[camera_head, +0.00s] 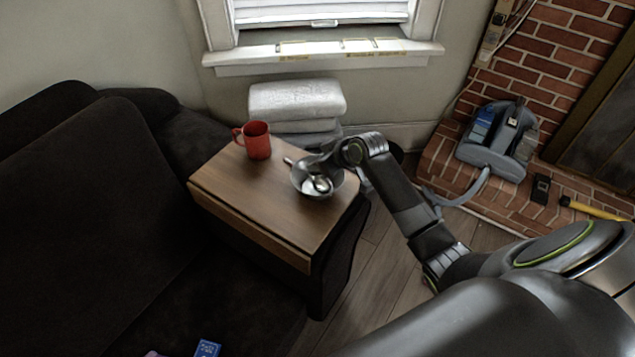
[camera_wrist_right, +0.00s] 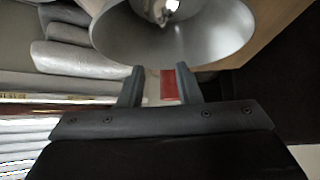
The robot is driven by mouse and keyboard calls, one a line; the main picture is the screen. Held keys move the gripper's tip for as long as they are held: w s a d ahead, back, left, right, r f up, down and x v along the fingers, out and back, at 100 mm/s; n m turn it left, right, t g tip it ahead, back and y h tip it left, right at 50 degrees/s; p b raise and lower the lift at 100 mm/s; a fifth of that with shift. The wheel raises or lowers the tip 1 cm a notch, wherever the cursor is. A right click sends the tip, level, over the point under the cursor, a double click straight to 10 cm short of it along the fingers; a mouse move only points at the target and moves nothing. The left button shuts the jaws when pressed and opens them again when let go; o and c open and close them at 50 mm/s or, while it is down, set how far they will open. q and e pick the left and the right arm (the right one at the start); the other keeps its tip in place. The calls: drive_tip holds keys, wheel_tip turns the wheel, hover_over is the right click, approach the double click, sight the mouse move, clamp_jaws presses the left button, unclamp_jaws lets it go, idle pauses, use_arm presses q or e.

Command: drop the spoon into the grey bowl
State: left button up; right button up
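The grey bowl (camera_head: 333,187) stands on the right end of a wooden-topped table. It fills the top of the right wrist view (camera_wrist_right: 205,38). The spoon (camera_head: 321,184) lies in the bowl, with its shiny head inside and what looks like its handle end at the upper left rim. Part of it shows in the right wrist view (camera_wrist_right: 161,10). My right gripper (camera_head: 312,166) is at the bowl's upper rim, partly hiding it. In the right wrist view its fingers (camera_wrist_right: 158,84) are apart with nothing between them. My left gripper is not in view.
A red mug (camera_head: 258,141) stands behind and left of the bowl on the wooden table (camera_head: 250,195). A dark sofa (camera_head: 90,200) is at left. Silvery folded bundles (camera_head: 297,98) lie behind the table. A grey vacuum-like machine (camera_head: 497,140) sits on the brick hearth.

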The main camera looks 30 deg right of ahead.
drive_tip(key=p+v, duration=0.2)
drive_tip(key=v, duration=1.5)
drive_tip(key=shift+s+r, duration=0.1)
drive_tip(key=shift+s, duration=0.05)
drive_tip(key=s+d+f+m+g+h+p, duration=0.1)
drive_tip(key=s+d+f+m, duration=0.15)
drive_tip(key=f, duration=0.75)
drive_tip(key=s+d+f+m+g+h+p, duration=0.15)
drive_tip(key=s+d+f, duration=0.25)
drive_tip(key=f, duration=0.7)
drive_tip(key=s+d+f+m+h, duration=0.2)
drive_tip(key=s+d+f, duration=0.1)
drive_tip(key=f, duration=0.7)
drive_tip(key=s+a+f+g, duration=0.1)
drive_tip(key=s+a+f, duration=0.3)
drive_tip(key=s, duration=0.6)
drive_tip(key=s+a+f+g+p, duration=0.1)
drive_tip(key=s+a+f+g, duration=0.1)
drive_tip(key=s+a+f, duration=0.2)
drive_tip(key=s+a+f+g+p, duration=0.1)
drive_tip(key=s+a+f, duration=0.2)
drive_tip(key=s+f, duration=0.6)
drive_tip(key=s, duration=0.9)
drive_tip(key=shift+a+n+g, duration=0.35)
drive_tip(key=shift+a+n, duration=0.05)
